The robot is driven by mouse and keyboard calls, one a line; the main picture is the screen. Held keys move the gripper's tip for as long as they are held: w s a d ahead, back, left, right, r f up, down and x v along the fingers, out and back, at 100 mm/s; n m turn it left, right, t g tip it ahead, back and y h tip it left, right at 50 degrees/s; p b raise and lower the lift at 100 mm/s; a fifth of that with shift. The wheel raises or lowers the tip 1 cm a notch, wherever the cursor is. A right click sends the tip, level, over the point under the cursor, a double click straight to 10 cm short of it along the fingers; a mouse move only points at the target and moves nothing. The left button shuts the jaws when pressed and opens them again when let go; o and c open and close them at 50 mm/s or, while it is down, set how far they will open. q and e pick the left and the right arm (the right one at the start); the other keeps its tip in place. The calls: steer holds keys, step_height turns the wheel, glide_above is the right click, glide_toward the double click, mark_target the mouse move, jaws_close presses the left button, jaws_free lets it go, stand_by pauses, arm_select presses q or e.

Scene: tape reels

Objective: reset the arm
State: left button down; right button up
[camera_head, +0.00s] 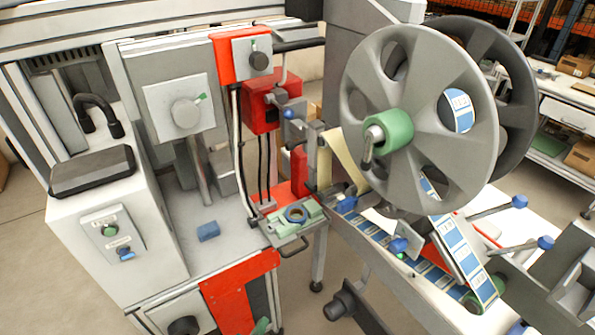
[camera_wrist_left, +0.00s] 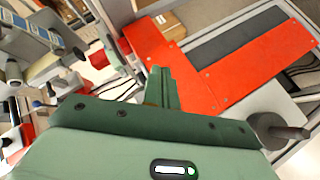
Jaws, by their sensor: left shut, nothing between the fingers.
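My left gripper (camera_head: 262,326) shows only as a small green tip at the bottom edge of the head view, by the red-framed front panel (camera_head: 229,305) of the machine. In the left wrist view my left gripper (camera_wrist_left: 163,88) has its green fingers together, with nothing between them. The red panel (camera_wrist_left: 195,75) stands beyond the fingers there. My right gripper is not seen in either view.
A large grey reel (camera_head: 440,110) with a green hub stands at the right, above a blue-and-white label strip (camera_head: 377,232). A blue block (camera_head: 208,231) lies on the grey machine top. A dark knob (camera_wrist_left: 280,130) sticks out near my left gripper.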

arm_select(q)
steer(key=s+a+f+m+g, duration=0.3)
steer(key=s+f+m+g, duration=0.25)
steer(key=s+f, duration=0.55)
steer(key=s+a+f+m+g+y, duration=0.1)
steer(key=s+a+f, duration=0.3)
steer(key=s, duration=0.5)
steer(key=s+a+f+m+g+y, duration=0.1)
steer(key=s+a+f+m+g, duration=0.2)
steer(key=s, duration=0.6)
steer(key=s+a+f+m+g+y, duration=0.1)
steer(key=s+a+f+m+g, duration=0.1)
steer(key=s, duration=0.6)
step_height(320, 180, down, 3)
steer(key=a+g, duration=0.1)
steer(key=a, duration=0.1)
steer(key=shift+s+a+y, duration=0.3)
steer(key=shift+s+a, duration=0.1)
steer(key=shift+m, duration=0.25)
